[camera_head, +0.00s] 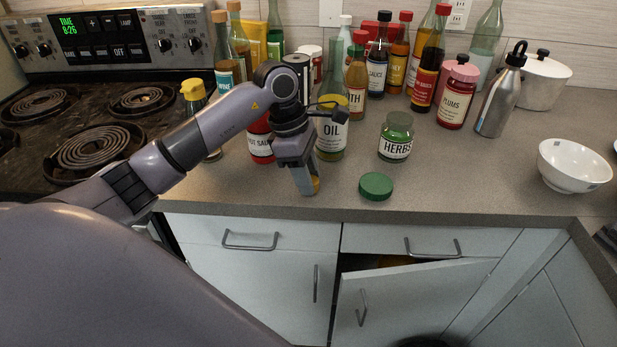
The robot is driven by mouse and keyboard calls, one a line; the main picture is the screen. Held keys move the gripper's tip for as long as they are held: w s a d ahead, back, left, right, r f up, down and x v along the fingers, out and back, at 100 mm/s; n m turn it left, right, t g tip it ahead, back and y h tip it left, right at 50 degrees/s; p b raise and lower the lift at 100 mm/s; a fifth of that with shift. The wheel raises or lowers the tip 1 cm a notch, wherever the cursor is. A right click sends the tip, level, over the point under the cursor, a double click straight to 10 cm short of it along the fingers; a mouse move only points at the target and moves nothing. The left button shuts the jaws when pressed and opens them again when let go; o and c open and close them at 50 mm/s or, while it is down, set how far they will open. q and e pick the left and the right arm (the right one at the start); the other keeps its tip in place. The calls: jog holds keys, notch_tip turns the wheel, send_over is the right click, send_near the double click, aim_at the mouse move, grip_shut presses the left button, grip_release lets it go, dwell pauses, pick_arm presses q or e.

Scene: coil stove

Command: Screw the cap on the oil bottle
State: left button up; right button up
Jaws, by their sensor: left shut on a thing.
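The oil bottle (331,143), labelled OIL, stands upright on the counter just behind and to the right of my left gripper (306,186). The gripper and wrist cover part of its left side.
A green lid (376,186) lies right of my gripper, in front of the herbs jar (396,136). A hot sauce bottle (260,140) stands close to my left wrist. Several bottles crowd the back. The counter is clear between the herbs jar and the white bowl (573,165).

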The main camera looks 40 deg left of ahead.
pick_arm(q)
notch_tip(320, 180, up, 20)
jog(key=shift+p, duration=0.4)
dwell(0.3)
